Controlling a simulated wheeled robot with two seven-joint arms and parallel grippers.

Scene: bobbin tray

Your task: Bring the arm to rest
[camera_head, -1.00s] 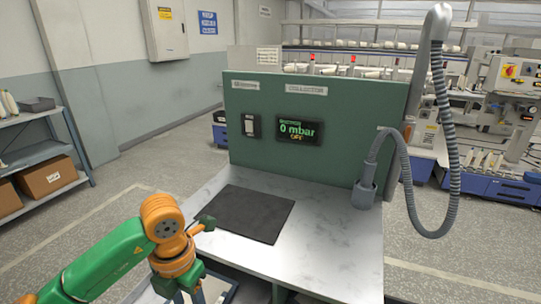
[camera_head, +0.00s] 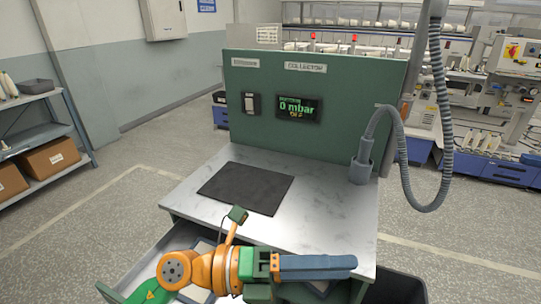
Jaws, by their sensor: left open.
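My left arm comes in from the lower left, orange and green. Its left gripper (camera_head: 345,268) is low in the picture, in front of the table's front edge, with blue fingers pointing right. The upper finger shows clearly; the lower one is mostly hidden. The jaws are open, and I see nothing held between them. A small green block on an orange stalk (camera_head: 237,215) rises from the wrist, in front of the dark mat. My right gripper is not in view.
A grey table (camera_head: 330,215) bears a black mat (camera_head: 246,188) and a hose in a grey holder (camera_head: 362,170). A green panel (camera_head: 350,75) with a "0 mbar" display stands behind. An open drawer (camera_head: 150,262) lies below the arm. A dark bin (camera_head: 408,290) stands lower right.

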